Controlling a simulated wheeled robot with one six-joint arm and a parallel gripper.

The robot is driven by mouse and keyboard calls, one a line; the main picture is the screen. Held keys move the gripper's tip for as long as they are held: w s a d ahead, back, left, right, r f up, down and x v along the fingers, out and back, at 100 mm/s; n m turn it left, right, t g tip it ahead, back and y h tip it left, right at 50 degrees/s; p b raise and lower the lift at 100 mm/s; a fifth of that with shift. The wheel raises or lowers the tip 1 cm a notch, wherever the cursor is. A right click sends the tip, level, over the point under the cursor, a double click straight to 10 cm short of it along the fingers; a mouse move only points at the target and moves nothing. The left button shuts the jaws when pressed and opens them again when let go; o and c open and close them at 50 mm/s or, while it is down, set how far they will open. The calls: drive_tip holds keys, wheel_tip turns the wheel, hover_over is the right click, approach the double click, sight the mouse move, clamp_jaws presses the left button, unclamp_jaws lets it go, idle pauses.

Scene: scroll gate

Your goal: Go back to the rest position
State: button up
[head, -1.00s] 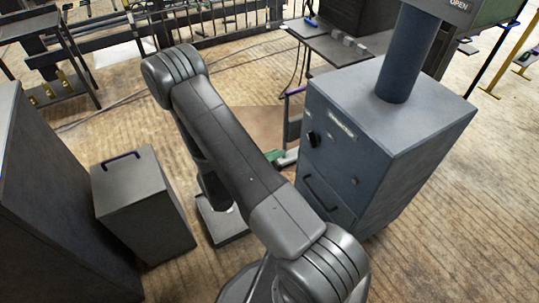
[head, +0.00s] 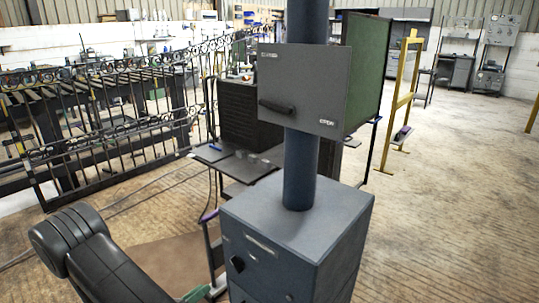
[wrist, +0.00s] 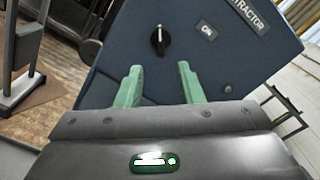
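My gripper (wrist: 159,82) shows in the wrist view with its two green fingers spread apart and nothing between them. In the head view only a bit of green at its end (head: 196,293) shows, low beside the blue-grey extractor cabinet (head: 320,215). The cabinet's front fills much of the wrist view, with a black knob (wrist: 160,40) and a small "ON" label (wrist: 207,30) beyond the fingertips. I cannot tell the exact gap to the cabinet. Much of my arm is cut off at the bottom left of the head view.
A thick column rises from the cabinet past a grey hood panel (head: 300,88) with a black handle. A dark table (head: 215,153) stands behind. A black scroll gate (head: 100,145) is at left, and a yellow frame (head: 403,85) at right. The floor at right is open.

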sight(234, 266)
drive_tip(key=b+x, duration=0.1)
drive_tip(key=x, duration=1.1)
drive_tip(key=shift+w+d, duration=0.2)
drive_tip(key=shift+d, duration=0.05)
drive_tip(key=p+v, duration=0.1)
drive_tip(key=v, duration=1.3)
drive_tip(key=shift+w+d+m+b, duration=1.15)
drive_tip(key=shift+w+d, duration=0.3)
drive_tip(key=shift+w, duration=0.35)
drive_tip(key=shift+w+d+m+b, duration=1.15)
drive_tip(key=shift+w+d, duration=0.35)
drive_tip(key=shift+w, duration=0.35)
drive_tip(key=shift+w+d+m+b, duration=1.15)
drive_tip(key=shift+w+d, duration=0.3)
drive_tip(key=shift+w, duration=0.35)
